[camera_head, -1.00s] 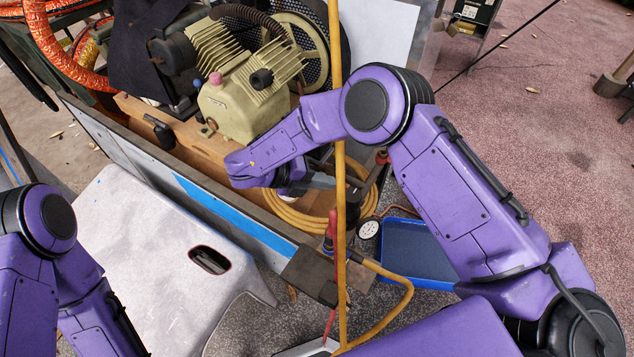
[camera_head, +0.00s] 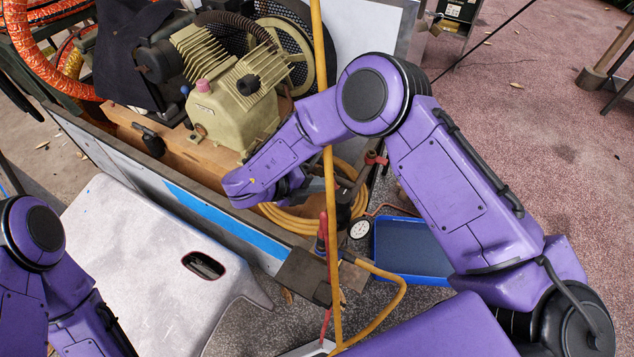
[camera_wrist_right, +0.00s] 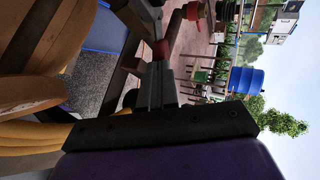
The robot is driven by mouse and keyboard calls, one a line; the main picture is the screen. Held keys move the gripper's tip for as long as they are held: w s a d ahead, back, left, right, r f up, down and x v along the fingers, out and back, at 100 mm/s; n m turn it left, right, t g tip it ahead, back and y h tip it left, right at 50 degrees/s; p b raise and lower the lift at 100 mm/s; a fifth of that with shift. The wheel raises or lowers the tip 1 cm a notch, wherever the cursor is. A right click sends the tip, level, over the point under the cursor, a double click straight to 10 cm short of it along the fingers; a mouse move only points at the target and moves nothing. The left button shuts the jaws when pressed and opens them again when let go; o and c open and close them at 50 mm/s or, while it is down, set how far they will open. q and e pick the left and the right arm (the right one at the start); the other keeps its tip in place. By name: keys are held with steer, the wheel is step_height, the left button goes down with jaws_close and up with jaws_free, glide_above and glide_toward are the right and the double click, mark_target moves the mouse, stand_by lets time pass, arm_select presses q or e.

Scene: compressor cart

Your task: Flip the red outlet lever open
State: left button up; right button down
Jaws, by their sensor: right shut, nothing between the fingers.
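A small red part (camera_wrist_right: 160,48), which looks like the red outlet lever, lies just beyond my right fingertips in the right wrist view. I cannot tell whether they touch. In the head view a small red fitting (camera_head: 373,158) shows at the cart's right end, to the right of my right gripper (camera_head: 318,185). That gripper is partly hidden behind the yellow pole. In the right wrist view my right gripper (camera_wrist_right: 158,82) is shut and empty. My left arm shows at the lower left of the head view, but its gripper is out of frame.
The cream compressor (camera_head: 235,115) stands on the cart. A yellow hose coil (camera_head: 290,218) lies below my right wrist. A yellow pole (camera_head: 329,120) crosses in front of it. A gauge (camera_head: 360,229) and blue tray (camera_head: 412,250) lie to the right. A grey cover (camera_head: 140,260) fills the lower left.

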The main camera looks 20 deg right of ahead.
mark_target(333, 187)
steer(key=shift+s+d+r+n+t+p, duration=0.1)
steer(key=shift+s+d+n+t+p, duration=0.4)
steer(key=shift+d+n+t, duration=0.4)
steer(key=shift+s+d, duration=0.2)
steer(key=shift+d, duration=0.55)
steer(key=shift+w+a, duration=0.55)
steer(key=shift+a, duration=0.05)
